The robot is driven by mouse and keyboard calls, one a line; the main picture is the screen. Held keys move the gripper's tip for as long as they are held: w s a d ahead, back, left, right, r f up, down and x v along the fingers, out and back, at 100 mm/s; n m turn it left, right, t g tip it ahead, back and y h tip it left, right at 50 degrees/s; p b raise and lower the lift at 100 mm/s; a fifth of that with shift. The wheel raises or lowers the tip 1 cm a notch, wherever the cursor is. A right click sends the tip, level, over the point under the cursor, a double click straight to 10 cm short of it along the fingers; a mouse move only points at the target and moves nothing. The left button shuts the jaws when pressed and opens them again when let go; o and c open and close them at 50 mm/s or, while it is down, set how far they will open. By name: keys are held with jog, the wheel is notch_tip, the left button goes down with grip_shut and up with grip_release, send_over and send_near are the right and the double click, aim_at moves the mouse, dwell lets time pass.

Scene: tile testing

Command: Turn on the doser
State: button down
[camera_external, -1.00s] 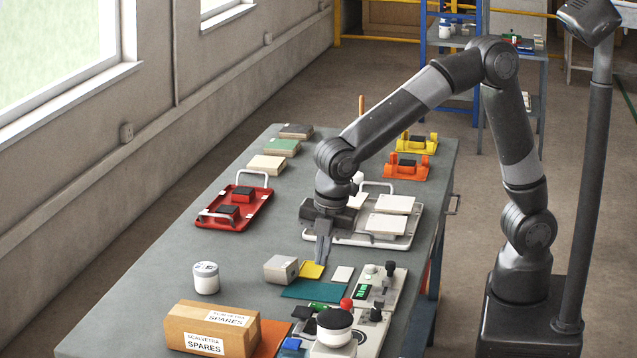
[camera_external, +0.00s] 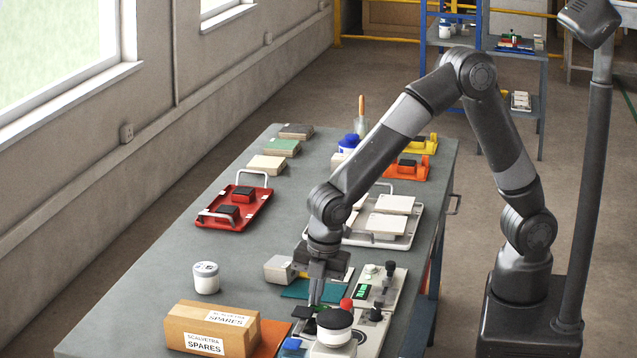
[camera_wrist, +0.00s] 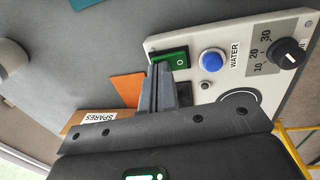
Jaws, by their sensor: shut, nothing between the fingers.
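The doser (camera_wrist: 200,85) shows in the wrist view as a pale panel with a green rocker switch (camera_wrist: 178,58) marked "O", a blue button (camera_wrist: 212,61) beside the word WATER, and a black dial (camera_wrist: 287,54) with a 10–30 scale. My gripper (camera_wrist: 161,70) is shut and empty, its fingertips right by the switch's near edge. I cannot tell whether they touch it. In the external view my gripper (camera_external: 312,303) points down at the front part of the bench, where the arm and a black-domed device (camera_external: 334,319) partly hide the panel.
A cardboard SPARES box (camera_external: 211,328) and an orange sheet (camera_external: 270,338) lie left of my gripper. A white jar (camera_external: 206,278) stands left. The bench's left middle is clear.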

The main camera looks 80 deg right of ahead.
jog(key=shift+w+f+g, duration=0.15)
jog(key=shift+f+g, duration=0.1)
jog(key=shift+g, duration=0.05)
jog(key=shift+s, duration=0.25)
jog(key=shift+s+r, duration=0.1)
jog(key=shift+s, duration=0.55)
jog(key=shift+r, duration=0.15)
notch_tip(320, 180, up, 14)
jog(key=s, duration=0.2)
jog(key=shift+f, duration=0.2)
